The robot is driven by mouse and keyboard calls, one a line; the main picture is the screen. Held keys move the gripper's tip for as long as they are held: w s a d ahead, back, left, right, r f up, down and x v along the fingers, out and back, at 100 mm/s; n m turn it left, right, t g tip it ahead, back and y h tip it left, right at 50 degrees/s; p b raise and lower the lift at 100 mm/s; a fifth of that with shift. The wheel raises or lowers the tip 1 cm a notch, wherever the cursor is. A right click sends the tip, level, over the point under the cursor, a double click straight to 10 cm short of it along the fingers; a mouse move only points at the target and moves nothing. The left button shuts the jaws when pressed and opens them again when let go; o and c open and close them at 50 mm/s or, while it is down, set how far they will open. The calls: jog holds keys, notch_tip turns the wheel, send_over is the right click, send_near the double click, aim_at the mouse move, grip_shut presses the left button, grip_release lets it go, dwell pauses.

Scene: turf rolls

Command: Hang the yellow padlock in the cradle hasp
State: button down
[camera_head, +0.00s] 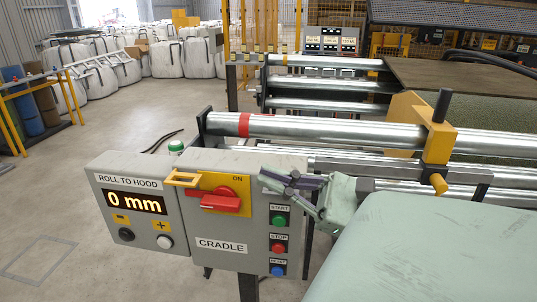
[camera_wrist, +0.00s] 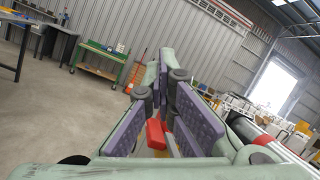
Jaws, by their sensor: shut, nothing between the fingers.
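The CRADLE control box (camera_head: 205,259) stands at the front left. Its yellow switch plate (camera_head: 238,182) carries a red handle (camera_head: 222,201), which lies across the plate. A yellow looped piece (camera_head: 183,178) sits at the plate's upper left; I cannot tell whether it is the hasp or the padlock. I cannot make out a separate yellow padlock. My gripper (camera_head: 268,178) is shut and empty, to the right of the plate and above the green START button. In the wrist view my gripper (camera_wrist: 158,65) shows with a red part (camera_wrist: 156,134) low between its finger links.
Metal rollers (camera_head: 330,131) with a yellow bracket (camera_head: 437,140) lie behind my gripper. START, red STOP (camera_head: 278,248) and blue RESET buttons line the box's right side. White bulk bags (camera_head: 182,58) stand far back. The floor to the left is mostly open.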

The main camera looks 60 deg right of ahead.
jog(key=shift+s+d+m+y, duration=0.15)
jog(key=shift+s+m+y, duration=0.15)
jog(key=shift+s+m, duration=0.45)
jog(key=shift+s, duration=0.1)
jog(key=c, duration=2.4)
grip_release()
jog(key=c, duration=1.9)
grip_release()
jog(key=v, duration=1.2)
jog(key=shift+f, duration=0.15)
